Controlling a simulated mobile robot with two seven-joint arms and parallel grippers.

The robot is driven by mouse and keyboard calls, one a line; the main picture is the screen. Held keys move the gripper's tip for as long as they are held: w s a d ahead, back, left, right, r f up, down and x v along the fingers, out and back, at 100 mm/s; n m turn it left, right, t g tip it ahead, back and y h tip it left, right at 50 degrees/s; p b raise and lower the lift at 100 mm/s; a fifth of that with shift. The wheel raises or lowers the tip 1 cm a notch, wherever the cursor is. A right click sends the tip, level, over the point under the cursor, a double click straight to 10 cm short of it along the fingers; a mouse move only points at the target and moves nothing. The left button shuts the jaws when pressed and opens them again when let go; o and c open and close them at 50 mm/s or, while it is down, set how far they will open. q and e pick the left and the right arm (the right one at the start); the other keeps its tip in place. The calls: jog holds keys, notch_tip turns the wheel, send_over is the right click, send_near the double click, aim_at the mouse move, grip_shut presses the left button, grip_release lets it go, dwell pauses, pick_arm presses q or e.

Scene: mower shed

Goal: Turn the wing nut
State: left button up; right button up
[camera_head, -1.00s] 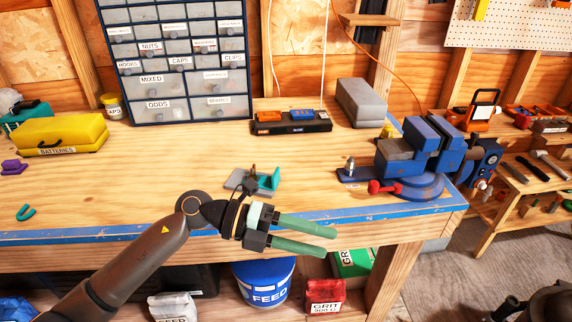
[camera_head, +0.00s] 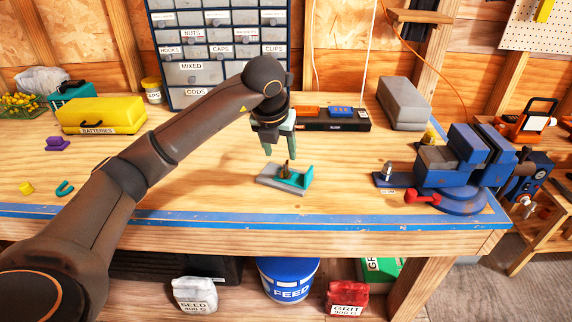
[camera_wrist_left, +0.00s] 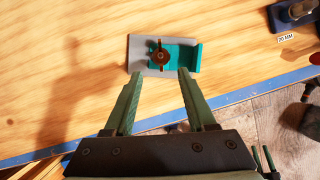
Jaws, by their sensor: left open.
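The wing nut (camera_wrist_left: 160,56) is brown-orange with two wings, seen from above in the left wrist view. It sits on a teal bracket (camera_wrist_left: 190,57) on a grey plate (camera_wrist_left: 137,48). In the head view the wing nut (camera_head: 287,169), on its upright post, stands with the teal bracket (camera_head: 301,179) and the grey plate (camera_head: 272,183) on the bench. My left gripper (camera_head: 278,150) points down above and slightly behind the bracket, open and empty. In the left wrist view its green fingers (camera_wrist_left: 155,80) are apart, with the wing nut beyond the tips.
A blue vise (camera_head: 450,165) with a red handle stands at the right of the bench (camera_head: 200,190). A drawer cabinet (camera_head: 215,50), black tray (camera_head: 340,121) and grey box (camera_head: 403,102) stand behind. A yellow batteries case (camera_head: 102,114) is at left. Bench around the bracket is clear.

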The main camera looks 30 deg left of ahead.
aim_at(284, 172)
pick_arm(q)
jog(key=x, duration=0.7)
jog(key=shift+w+f+p, duration=0.15)
jog(key=shift+f+p, duration=0.2)
jog(key=shift+c, duration=0.3)
grip_shut()
